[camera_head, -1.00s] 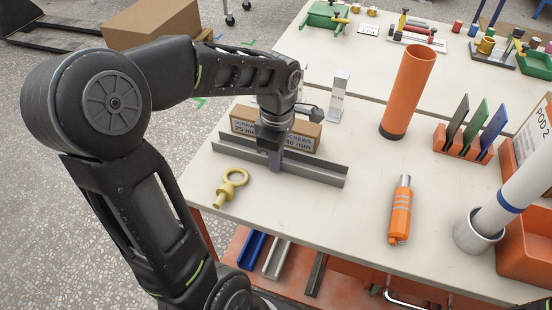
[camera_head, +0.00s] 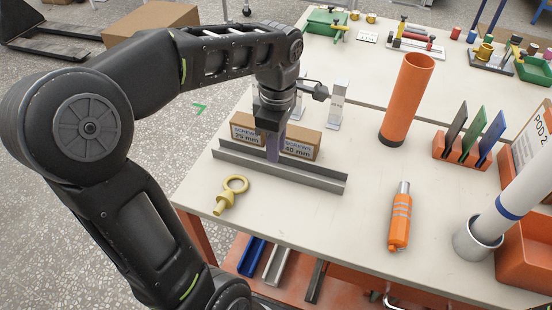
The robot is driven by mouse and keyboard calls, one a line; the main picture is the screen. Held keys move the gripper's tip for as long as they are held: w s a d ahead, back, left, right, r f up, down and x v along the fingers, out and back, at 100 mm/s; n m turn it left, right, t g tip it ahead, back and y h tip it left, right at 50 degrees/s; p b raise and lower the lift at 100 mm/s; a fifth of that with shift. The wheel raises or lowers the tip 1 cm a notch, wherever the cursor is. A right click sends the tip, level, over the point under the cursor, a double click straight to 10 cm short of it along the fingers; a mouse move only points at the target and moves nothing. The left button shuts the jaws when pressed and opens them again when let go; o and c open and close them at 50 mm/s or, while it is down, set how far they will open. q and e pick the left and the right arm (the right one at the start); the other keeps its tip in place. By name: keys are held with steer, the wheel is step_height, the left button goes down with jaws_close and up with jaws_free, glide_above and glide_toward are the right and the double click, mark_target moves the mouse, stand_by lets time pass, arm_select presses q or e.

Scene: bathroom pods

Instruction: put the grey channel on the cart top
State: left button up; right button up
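The grey channel (camera_head: 310,180) lies lengthwise on the pale cart top (camera_head: 330,230), in front of the screw boxes. My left gripper (camera_head: 273,158) points down over the middle of the channel, and a purple finger shows just behind its front wall. Whether the fingertips touch the channel is hidden, and the gap between the fingers cannot be seen. My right gripper is not in view.
The screw boxes (camera_head: 301,142) stand close behind the channel. Several channels (camera_head: 276,263) lie on the lower orange shelf. The top between eyebolt and tool is clear.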

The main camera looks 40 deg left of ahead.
mark_target(276, 168)
arm_select(q)
step_height(276, 168, up, 5)
steer(key=shift+f, duration=0.1)
stand_by(0.7)
